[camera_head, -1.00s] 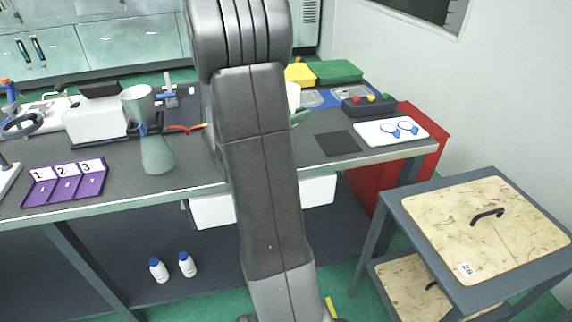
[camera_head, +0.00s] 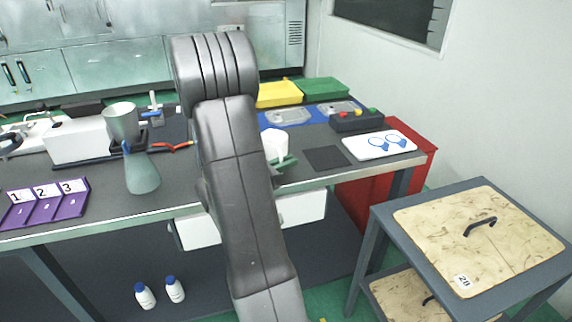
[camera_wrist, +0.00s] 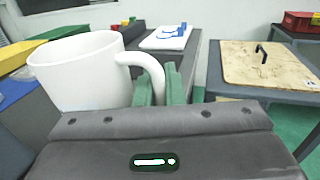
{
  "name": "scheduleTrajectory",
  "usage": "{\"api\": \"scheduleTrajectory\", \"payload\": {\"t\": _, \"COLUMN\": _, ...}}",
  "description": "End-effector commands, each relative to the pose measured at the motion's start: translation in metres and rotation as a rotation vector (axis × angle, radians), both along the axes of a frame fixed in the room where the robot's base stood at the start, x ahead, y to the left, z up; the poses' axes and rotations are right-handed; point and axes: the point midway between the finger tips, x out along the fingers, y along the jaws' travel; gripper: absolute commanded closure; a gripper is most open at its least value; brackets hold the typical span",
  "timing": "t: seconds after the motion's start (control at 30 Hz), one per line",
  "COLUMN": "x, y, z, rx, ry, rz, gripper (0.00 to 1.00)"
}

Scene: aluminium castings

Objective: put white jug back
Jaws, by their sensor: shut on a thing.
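The white jug (camera_wrist: 82,75) fills the left of the wrist view, upright, with its handle at the right. My gripper (camera_wrist: 158,88) has green fingers shut on the jug's handle. In the camera_head view the white jug (camera_head: 274,143) shows just right of my arm, over the bench (camera_head: 300,178), partly hidden by the arm. The green fingers of my gripper (camera_head: 285,163) show beside it. I cannot tell whether the jug's base touches the bench top.
A dark square mat (camera_head: 326,158) lies bare right of the jug. Beyond are a white board with blue rings (camera_head: 380,145), a button box (camera_head: 356,120) and a yellow bin (camera_head: 279,94).

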Motion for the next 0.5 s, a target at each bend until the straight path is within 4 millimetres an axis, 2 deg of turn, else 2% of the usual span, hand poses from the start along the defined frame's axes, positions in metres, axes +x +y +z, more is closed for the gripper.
{"api": "scheduleTrajectory", "payload": {"t": 0.37, "x": 0.0, "y": 0.0, "z": -0.0057, "rx": 0.0, "ry": -0.002, "rz": 0.0, "gripper": 1.0}}
{"api": "scheduleTrajectory", "payload": {"t": 0.4, "x": 0.0, "y": 0.0, "z": -0.0052, "rx": 0.0, "ry": -0.001, "rz": 0.0, "gripper": 0.87}}
{"api": "scheduleTrajectory", "payload": {"t": 0.5, "x": 0.0, "y": 0.0, "z": -0.0046, "rx": 0.001, "ry": -0.001, "rz": 0.0, "gripper": 0.69}}
